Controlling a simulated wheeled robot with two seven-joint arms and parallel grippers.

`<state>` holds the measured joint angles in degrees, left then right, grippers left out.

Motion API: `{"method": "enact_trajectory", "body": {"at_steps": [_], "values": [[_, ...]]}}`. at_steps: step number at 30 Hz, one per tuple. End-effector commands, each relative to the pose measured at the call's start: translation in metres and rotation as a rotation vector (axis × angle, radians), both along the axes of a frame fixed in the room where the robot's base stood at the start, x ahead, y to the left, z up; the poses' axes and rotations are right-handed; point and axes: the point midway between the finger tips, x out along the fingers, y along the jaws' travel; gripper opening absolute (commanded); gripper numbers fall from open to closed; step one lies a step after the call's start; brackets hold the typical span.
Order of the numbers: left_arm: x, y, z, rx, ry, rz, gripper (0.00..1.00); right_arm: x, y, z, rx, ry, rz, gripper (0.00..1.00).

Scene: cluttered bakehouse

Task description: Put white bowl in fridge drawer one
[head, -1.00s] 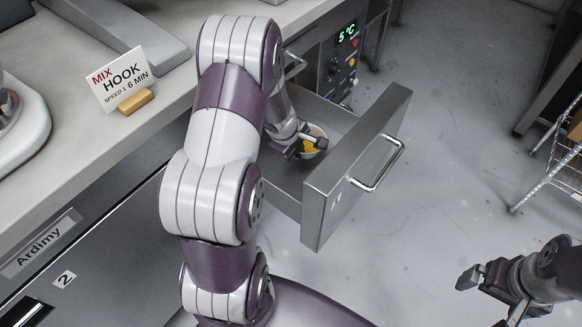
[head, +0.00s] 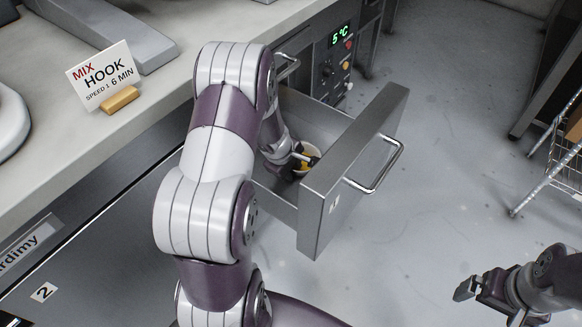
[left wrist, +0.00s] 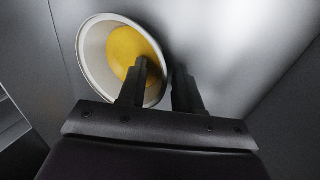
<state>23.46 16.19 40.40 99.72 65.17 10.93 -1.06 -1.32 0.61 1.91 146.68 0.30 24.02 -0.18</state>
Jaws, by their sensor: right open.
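The white bowl (left wrist: 90,50), with something yellow inside, is inside the open drawer (head: 322,208). It also shows in the head view (head: 313,151), partly hidden by my left gripper. My left gripper (left wrist: 160,80) has one finger inside the bowl and the other outside, with the rim between them. Whether the bowl touches the drawer floor cannot be told. My right gripper (head: 470,287) is open and empty over the floor at the lower right.
The drawer front with its handle (head: 376,170) stands out from the counter (head: 165,83). A control panel (head: 335,62) reading 5 °C is behind it. A sign (head: 103,77) stands on the counter. A wire rack (head: 558,150) is at the right; the floor between is clear.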

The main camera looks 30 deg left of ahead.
Motion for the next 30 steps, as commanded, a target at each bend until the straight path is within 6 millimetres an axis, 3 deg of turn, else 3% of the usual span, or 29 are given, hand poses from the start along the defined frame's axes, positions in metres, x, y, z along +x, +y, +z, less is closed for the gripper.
{"method": "enact_trajectory", "body": {"at_steps": [5,12,18,30], "values": [[-0.002,0.000,0.013,0.001,-0.001,0.000,0.34,0.000,0.000,0.010,0.000,0.000,0.000,0.98],[-0.024,0.003,0.076,0.001,-0.002,0.002,0.34,0.000,0.000,0.046,0.000,0.000,0.000,0.98],[-0.040,0.003,0.109,0.000,0.000,0.000,0.34,0.000,0.000,0.063,0.000,0.000,0.000,0.98],[-0.044,0.004,0.115,0.000,0.000,0.000,0.34,0.000,0.000,0.064,0.000,0.000,0.000,0.98]]}}
